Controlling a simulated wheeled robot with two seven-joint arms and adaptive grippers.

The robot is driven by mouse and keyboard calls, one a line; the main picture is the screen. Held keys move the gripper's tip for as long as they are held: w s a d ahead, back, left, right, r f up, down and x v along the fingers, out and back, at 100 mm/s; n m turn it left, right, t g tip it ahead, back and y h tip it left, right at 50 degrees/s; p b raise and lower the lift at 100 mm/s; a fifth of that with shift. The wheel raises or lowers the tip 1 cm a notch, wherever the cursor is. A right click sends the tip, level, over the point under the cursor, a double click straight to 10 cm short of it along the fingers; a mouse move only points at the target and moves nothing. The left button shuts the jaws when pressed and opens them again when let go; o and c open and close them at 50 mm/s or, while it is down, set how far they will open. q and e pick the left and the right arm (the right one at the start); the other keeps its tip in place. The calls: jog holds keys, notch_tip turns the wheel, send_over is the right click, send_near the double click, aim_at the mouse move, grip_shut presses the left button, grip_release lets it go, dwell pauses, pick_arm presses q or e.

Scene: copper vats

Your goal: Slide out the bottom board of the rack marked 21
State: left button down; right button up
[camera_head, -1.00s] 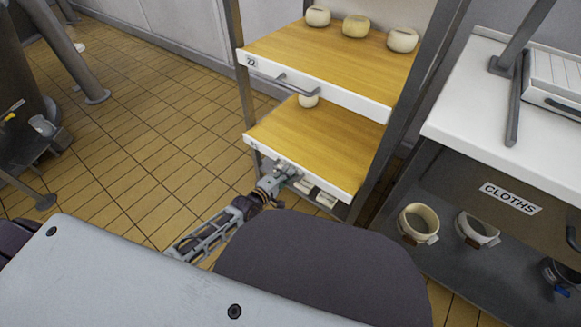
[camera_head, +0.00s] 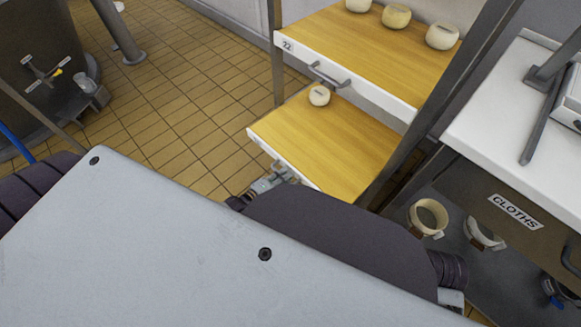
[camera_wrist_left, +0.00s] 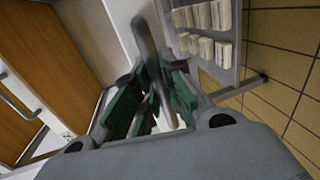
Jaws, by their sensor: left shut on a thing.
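The rack's lower board (camera_head: 330,145) is wooden with a white front edge and juts out farther than the upper board. One round pale cheese (camera_head: 319,96) sits toward its back. Its number is not readable now. My left gripper (camera_head: 280,172) is at its front edge, partly hidden by my own body. In the left wrist view the green-padded fingers (camera_wrist_left: 150,95) are shut around the grey bar handle (camera_wrist_left: 146,40) on the white front. My right gripper is out of view; only part of my right arm shows at lower right.
The upper board (camera_head: 365,50), marked 22, holds several round cheeses and has its own handle (camera_head: 328,76). Pale blocks (camera_wrist_left: 208,30) sit in a tray below. A white-topped bench (camera_head: 520,115) labelled CLOTHS stands right. Tiled floor (camera_head: 190,100) is free at left.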

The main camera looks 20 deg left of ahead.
pick_arm(q)
jog(key=shift+f+p+v, duration=0.25)
jog(key=shift+p+v, duration=0.1)
jog(key=shift+v, duration=0.75)
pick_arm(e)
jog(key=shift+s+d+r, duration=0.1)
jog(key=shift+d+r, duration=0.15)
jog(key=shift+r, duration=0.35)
pick_arm(q)
jog(key=shift+a, duration=0.1)
jog(key=c, duration=1.5)
grip_release()
jog(key=shift+s, duration=0.1)
jog(key=shift+s, duration=0.1)
jog(key=v, duration=1.1)
jog(key=shift+s, duration=0.3)
jog(key=shift+a, duration=0.1)
